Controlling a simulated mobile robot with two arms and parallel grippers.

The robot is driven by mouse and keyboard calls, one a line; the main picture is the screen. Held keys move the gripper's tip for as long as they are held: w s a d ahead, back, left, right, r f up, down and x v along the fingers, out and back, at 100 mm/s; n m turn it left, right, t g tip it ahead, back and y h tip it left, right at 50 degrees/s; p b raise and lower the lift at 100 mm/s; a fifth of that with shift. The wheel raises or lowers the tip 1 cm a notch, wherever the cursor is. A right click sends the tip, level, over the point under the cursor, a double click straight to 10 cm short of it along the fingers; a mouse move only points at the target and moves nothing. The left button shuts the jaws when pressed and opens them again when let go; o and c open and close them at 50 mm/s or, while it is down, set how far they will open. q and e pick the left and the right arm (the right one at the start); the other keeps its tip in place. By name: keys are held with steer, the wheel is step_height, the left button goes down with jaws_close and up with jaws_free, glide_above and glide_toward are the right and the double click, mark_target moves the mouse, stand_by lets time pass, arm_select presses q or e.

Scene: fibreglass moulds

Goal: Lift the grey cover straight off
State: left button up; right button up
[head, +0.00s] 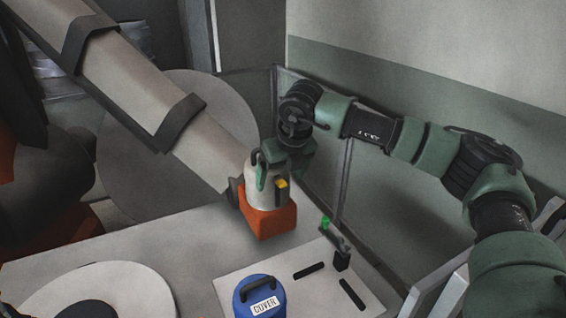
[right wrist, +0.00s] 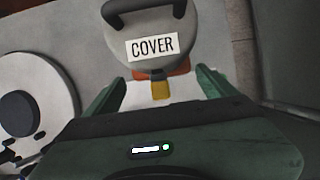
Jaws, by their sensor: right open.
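The grey cover (head: 267,194) sits upright on an orange base (head: 268,222) at the table's far edge in the head view. In the right wrist view the cover (right wrist: 122,66) shows a "COVER" label and a dark arched handle, with a yellow tab (right wrist: 161,90) below. My right gripper (head: 264,172) is at the cover's upper part. Its green fingers are apart in the right wrist view (right wrist: 160,85), with the yellow tab between them and the handle beyond. I cannot tell whether they touch the cover. My left gripper is not in view.
A blue container (head: 247,309) labelled "COVER" stands on a light slotted panel (head: 320,295). A small post with a green top (head: 326,224) stands there too. A round pale disc (head: 140,290) lies at the left.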

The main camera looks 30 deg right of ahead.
steer(key=shift+x, duration=0.95)
steer(key=shift+a, duration=0.1)
jaws_close()
steer(key=shift+r, duration=0.1)
steer(key=shift+w+r+p, duration=0.1)
steer(key=shift+r+p, duration=0.7)
steer(key=shift+r, duration=0.85)
steer(key=shift+w+r+p, duration=0.15)
steer(key=shift+r+p, duration=0.3)
steer(key=shift+r, duration=0.35)
steer(key=shift+r+p, duration=0.4)
steer(key=shift+r, duration=0.35)
steer(key=shift+r+p, duration=1.35)
steer(key=shift+r, duration=1.45)
